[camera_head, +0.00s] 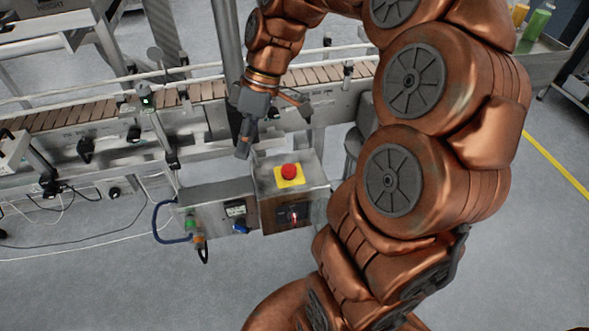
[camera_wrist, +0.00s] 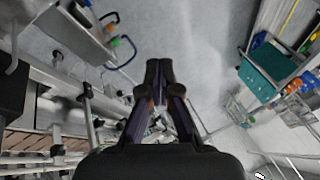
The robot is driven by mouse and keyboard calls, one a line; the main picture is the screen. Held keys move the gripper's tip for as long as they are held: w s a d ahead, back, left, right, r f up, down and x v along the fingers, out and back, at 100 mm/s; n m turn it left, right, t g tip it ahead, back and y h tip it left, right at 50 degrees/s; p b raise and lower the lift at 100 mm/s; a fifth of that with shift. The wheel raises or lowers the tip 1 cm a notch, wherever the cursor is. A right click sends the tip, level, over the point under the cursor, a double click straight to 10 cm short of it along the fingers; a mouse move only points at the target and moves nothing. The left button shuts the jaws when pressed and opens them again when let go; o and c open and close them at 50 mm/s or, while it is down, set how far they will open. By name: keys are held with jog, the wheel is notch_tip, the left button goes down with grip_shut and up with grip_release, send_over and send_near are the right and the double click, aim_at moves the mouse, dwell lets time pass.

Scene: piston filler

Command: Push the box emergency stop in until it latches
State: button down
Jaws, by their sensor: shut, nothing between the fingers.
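The red emergency stop button (camera_head: 289,171) sits on a yellow plate on top of a grey metal control box (camera_head: 267,187). My gripper (camera_head: 242,152) is shut and empty. In the head view it shows left of the button and higher in the picture, apart from it, with its fingers pointing down. In the wrist view the gripper's fingers (camera_wrist: 158,66) are together over open floor. A grey box (camera_wrist: 72,36) with green and orange buttons shows at upper left there. I cannot make out the red button in the wrist view.
A conveyor (camera_head: 205,92) with brown slats runs behind the box. A grey upright post (camera_head: 226,50) stands close beside my gripper. A blue cable loop (camera_head: 157,222) hangs at the box's left. A green container (camera_wrist: 272,68) is at right in the wrist view.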

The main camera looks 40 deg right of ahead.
jog(key=w+d+f+n+t+y+b, duration=0.1)
jog(key=w+d+f+b, duration=0.1)
jog(key=d+f, duration=0.3)
jog(key=w+d+f+n+t+y+b, duration=0.1)
jog(key=d+f, duration=0.4)
jog(key=d, duration=0.7)
jog(key=w+d+f+n+t+y+b, duration=0.1)
jog(key=w+d+f+b, duration=0.3)
jog(key=d, duration=0.5)
jog(key=shift+w+d+f+n+t+b, duration=0.3)
jog(key=shift+f+n+t+b, duration=0.35)
jog(key=shift+f+t, duration=0.3)
jog(key=shift+a+f, duration=0.1)
jog(key=shift+a, duration=0.05)
send_over(287, 169)
jog(key=s+d, duration=0.1)
jog(key=d, duration=0.1)
jog(key=f, duration=0.3)
jog(key=f+p, duration=0.1)
jog(key=f, duration=0.2)
jog(key=shift+d+f, duration=0.2)
jog(key=shift+f, duration=0.15)
notch_tip(287, 169, down, 2)
jog(key=shift+f, duration=0.2)
jog(key=shift+a+f, duration=0.1)
jog(key=shift+f, duration=0.8)
jog(key=shift+f, duration=0.15)
